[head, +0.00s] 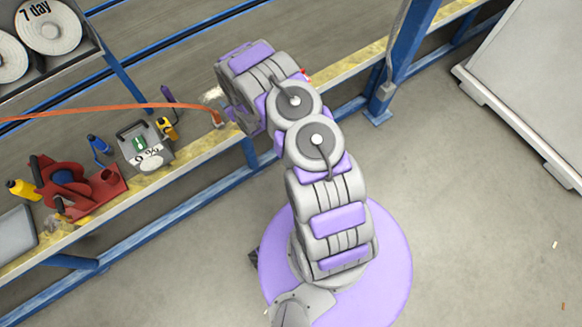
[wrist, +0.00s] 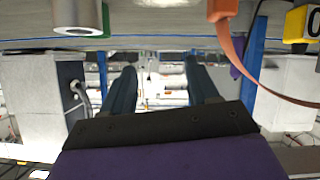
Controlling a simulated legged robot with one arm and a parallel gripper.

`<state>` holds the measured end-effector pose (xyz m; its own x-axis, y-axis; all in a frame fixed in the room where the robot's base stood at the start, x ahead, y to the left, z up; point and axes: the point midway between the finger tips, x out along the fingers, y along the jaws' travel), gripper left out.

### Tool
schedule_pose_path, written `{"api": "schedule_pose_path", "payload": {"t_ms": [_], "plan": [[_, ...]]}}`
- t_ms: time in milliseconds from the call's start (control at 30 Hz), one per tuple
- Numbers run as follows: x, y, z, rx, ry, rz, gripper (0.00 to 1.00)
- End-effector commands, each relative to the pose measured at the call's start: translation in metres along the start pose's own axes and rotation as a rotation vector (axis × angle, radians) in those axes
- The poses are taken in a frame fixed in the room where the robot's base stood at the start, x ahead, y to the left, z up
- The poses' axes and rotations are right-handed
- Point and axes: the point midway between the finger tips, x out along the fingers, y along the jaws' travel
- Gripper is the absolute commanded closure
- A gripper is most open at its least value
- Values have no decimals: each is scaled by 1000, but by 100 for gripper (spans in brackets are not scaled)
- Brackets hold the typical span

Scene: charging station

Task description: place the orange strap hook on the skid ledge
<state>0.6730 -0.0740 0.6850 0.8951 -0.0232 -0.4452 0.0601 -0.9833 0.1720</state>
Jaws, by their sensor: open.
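An orange strap (head: 110,108) runs in from the left edge of the head view and ends at a small fitting (head: 217,118) on the bench edge. In the wrist view the orange strap (wrist: 228,45) hangs at the upper right, with its blocky end near the top edge. My gripper (wrist: 163,88) is open, with two dark fingers apart and nothing between them. The strap lies to the right of the fingers, apart from them. In the head view my arm hides the gripper. I cannot tell for sure which surface is the skid ledge.
The long bench edge (head: 190,165) with worn yellow paint carries red tools (head: 75,190), a grey device (head: 145,145) and several small bottles. A blue post (head: 400,50) stands right of my arm. A large pale panel (head: 530,75) stands at far right.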

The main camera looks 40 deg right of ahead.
Motion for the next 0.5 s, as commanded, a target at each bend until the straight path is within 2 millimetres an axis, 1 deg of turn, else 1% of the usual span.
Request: {"api": "schedule_pose_path", "payload": {"t_ms": [33,167,267,367,467,500], "plan": [[-4,8,-16,-9,-31,7,40],[-22,24,-42,-19,-133,24,40],[-39,35,-62,-18,-206,37,40],[-61,43,-81,-12,-282,49,40],[-87,48,-97,-3,-357,59,40],[-99,50,-104,2,-385,62,40]]}}
